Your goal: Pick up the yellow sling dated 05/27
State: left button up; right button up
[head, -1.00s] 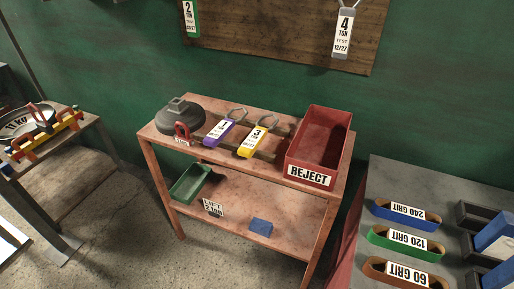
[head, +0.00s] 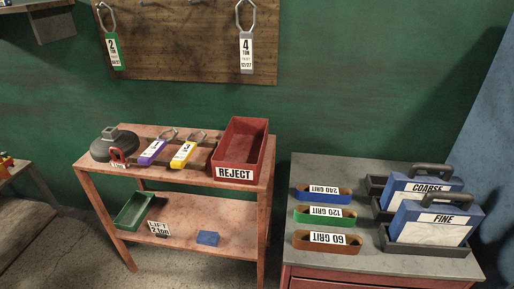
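The yellow sling (head: 183,156) lies on the top shelf of the red table (head: 225,185), with a metal ring at its far end and a white label reading 3. Its date is too small to read. A purple sling (head: 153,151) of the same form lies just left of it. A green sling (head: 115,52) marked 2 TON and a grey sling (head: 246,56) marked 4 TON hang on the wooden board (head: 178,45). Neither of my grippers is in view.
A red REJECT bin (head: 235,174) stands right of the slings, and a dark round weight (head: 108,150) with a red shackle (head: 118,156) left. Below are a green tray (head: 134,211) and blue block (head: 208,238). A grey bench (head: 330,262) with grit belts stands right.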

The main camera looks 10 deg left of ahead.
aim_at(182, 156)
jog(key=j+z, duration=0.25)
jog(key=z, duration=0.2)
jog(key=i+j+z, duration=0.1)
jog(key=j+z, duration=0.15)
jog(key=z, duration=0.25)
jog(key=j+z, duration=0.25)
jog(key=z, duration=0.2)
jog(key=j+z, duration=0.25)
jog(key=z, duration=0.2)
jog(key=k+l, duration=0.05)
